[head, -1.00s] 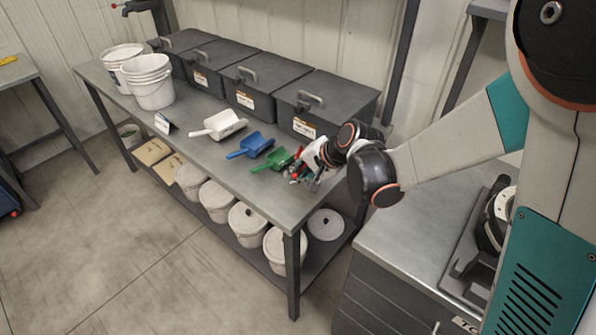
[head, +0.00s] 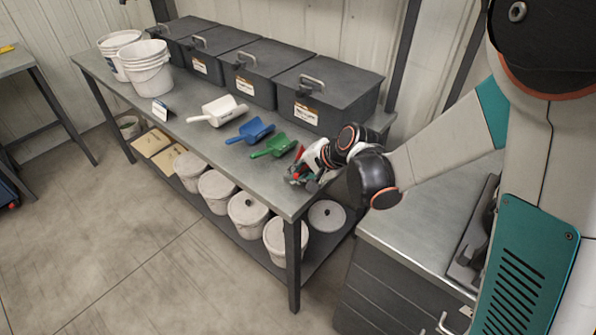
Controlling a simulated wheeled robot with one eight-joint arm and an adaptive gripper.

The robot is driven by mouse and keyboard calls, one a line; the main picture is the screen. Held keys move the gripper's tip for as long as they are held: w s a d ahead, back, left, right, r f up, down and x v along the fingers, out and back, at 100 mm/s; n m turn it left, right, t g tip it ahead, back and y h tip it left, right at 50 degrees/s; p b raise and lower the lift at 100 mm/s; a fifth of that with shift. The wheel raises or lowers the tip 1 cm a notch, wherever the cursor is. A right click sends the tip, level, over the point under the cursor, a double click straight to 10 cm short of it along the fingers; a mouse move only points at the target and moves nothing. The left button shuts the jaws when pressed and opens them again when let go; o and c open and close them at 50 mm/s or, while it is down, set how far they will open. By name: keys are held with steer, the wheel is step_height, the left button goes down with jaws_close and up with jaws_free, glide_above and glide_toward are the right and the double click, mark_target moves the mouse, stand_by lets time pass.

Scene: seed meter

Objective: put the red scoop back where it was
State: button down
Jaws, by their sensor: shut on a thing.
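The red scoop (head: 299,153) shows only as small red patches at my gripper, at the near right end of the grey metal bench (head: 232,170). My gripper (head: 302,174) is shut on it, low over the bench top. The fingers and wrist hide most of the scoop, and I cannot tell whether it touches the bench. To the left, a green scoop (head: 274,146), a blue scoop (head: 250,131) and a white scoop (head: 217,110) lie in a row.
Several dark lidded bins (head: 328,92) stand along the back of the bench. White buckets (head: 148,68) and a small sign (head: 161,110) are at the left. A grey cabinet (head: 395,245) stands close on the right.

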steer(key=shift+f+b, duration=0.5)
steer(key=shift+f, duration=0.05)
steer(key=c, duration=1.6)
jaws_free()
steer(key=shift+d, duration=0.1)
